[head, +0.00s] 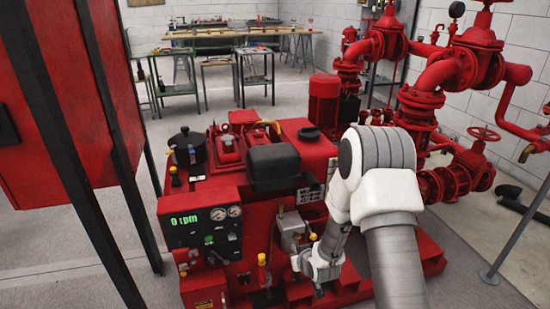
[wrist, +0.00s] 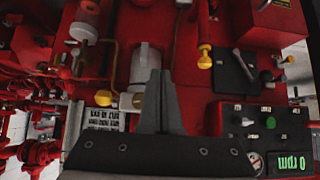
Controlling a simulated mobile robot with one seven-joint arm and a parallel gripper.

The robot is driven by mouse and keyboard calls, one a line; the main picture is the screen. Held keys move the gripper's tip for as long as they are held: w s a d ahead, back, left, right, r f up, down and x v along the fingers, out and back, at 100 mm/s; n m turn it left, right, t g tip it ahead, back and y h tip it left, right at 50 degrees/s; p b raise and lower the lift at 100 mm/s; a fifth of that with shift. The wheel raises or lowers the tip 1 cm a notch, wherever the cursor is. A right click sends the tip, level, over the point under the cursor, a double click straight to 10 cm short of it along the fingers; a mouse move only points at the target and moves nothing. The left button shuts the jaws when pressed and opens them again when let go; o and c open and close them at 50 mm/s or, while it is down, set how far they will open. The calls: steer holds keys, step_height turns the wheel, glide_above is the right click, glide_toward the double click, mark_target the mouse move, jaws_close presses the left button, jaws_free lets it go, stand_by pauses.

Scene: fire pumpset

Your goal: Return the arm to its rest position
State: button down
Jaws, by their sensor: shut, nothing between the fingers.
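My arm (head: 377,170) reaches forward from the bottom right of the head view, over the front of the red pumpset (head: 222,195). My gripper (wrist: 160,75) shows in the wrist view with its two grey fingers together and nothing between them. The fingers point toward the red front face of the pumpset, close to a light grey cylindrical part (wrist: 146,62). I cannot tell whether they touch it. In the head view the fingertips are hard to make out beside the pumpset's front.
The control panel (head: 205,222) reads 0 rpm, left of my arm. Yellow-tipped handles (head: 262,260) stick out near my wrist. Red pipes and valves (head: 440,90) stand at the right. A red cabinet (head: 60,90) with dark posts is at the left. Workbenches (head: 240,36) stand far back.

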steer(key=s+d+r+h, duration=0.1)
steer(key=s+d+r, duration=0.15)
steer(key=r, duration=0.55)
steer(key=s+d+r+m+g+h, duration=0.1)
steer(key=s+d+r, duration=0.15)
steer(key=r, duration=0.55)
steer(key=s+d+r, duration=0.1)
steer(key=s+r, duration=0.2)
steer(key=r, duration=0.6)
steer(key=s+d+r+m+g, duration=0.1)
steer(key=s+r, duration=0.4)
steer(key=s, duration=0.7)
steer(key=s+d+r+m+g, duration=0.1)
steer(key=s+r, duration=0.4)
steer(key=s, duration=0.6)
step_height(320, 180, up, 21)
steer(key=p, duration=2.1)
steer(key=shift+a+r+h+p, duration=0.15)
steer(key=shift+h+p, duration=0.15)
